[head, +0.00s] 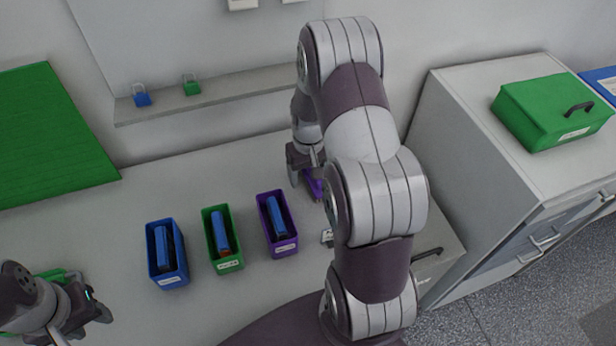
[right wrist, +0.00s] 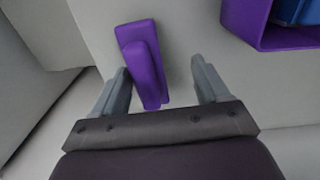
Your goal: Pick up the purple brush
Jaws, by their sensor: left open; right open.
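The purple brush (right wrist: 143,60) lies on the grey bench top, and in the right wrist view it runs between the two fingers of my right gripper (right wrist: 163,85). It is nearer the left finger and looks close to it; I cannot tell if they touch. In the head view a small part of the purple brush (head: 314,186) shows under my right gripper (head: 303,178), the rest hidden by my arm. My right gripper is open, pointing down at the brush. My left gripper (head: 88,312) is open at the lower left, far from the brush.
Blue (head: 151,264), green (head: 207,240) and purple (head: 262,225) bins, each holding a blue object, stand left of the brush. A shelf (head: 240,95) with two padlocks runs along the wall. A cabinet (head: 480,150) bearing a green box (head: 545,105) stands at right.

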